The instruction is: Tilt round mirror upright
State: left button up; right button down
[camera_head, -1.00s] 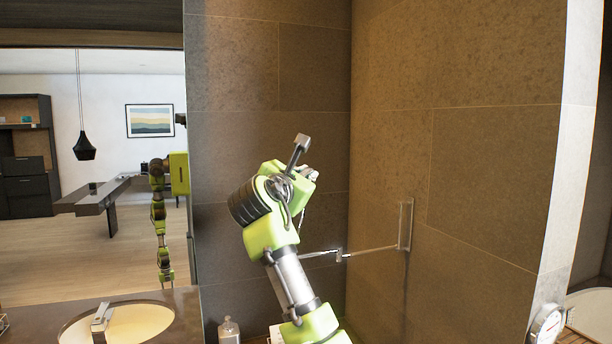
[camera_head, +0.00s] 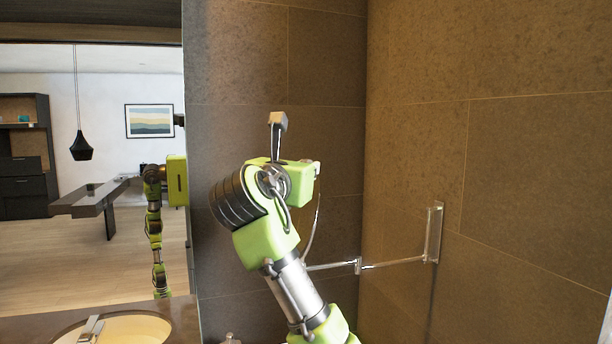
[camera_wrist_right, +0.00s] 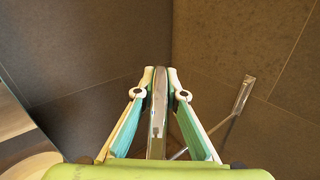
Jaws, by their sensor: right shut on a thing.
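The round mirror shows nearly edge-on as a thin curved rim (camera_head: 315,222) beside my right wrist in the head view; most of it is hidden behind the arm. In the right wrist view the mirror (camera_wrist_right: 158,115) is a narrow silvery upright strip. My right gripper (camera_wrist_right: 160,77) is shut on it, with one finger on each side. In the head view the fingers are mostly hidden by my wrist. My left gripper is not in view.
A chrome swing arm (camera_head: 358,265) joins the mirror to a wall bracket (camera_head: 434,232) on the right tiled wall. A sink (camera_head: 135,328) is at lower left. A large wall mirror (camera_head: 110,230) reflects the room and one of my arms. Tiled walls meet close behind the gripper.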

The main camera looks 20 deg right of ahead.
jog(key=shift+s+a+n, duration=0.2)
jog(key=shift+s+n, duration=0.2)
jog(key=shift+s+a+r, duration=0.15)
jog(key=shift+s+r, duration=0.05)
jog(key=shift+s, duration=0.2)
jog(key=shift+w, duration=0.15)
jog(key=shift+w+f, duration=0.1)
jog(key=c, duration=2.1)
grip_release()
jog(key=shift+a, duration=0.1)
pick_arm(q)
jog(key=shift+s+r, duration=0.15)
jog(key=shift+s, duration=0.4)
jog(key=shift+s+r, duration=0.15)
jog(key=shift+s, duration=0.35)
pick_arm(e)
jog(key=v, duration=1.2)
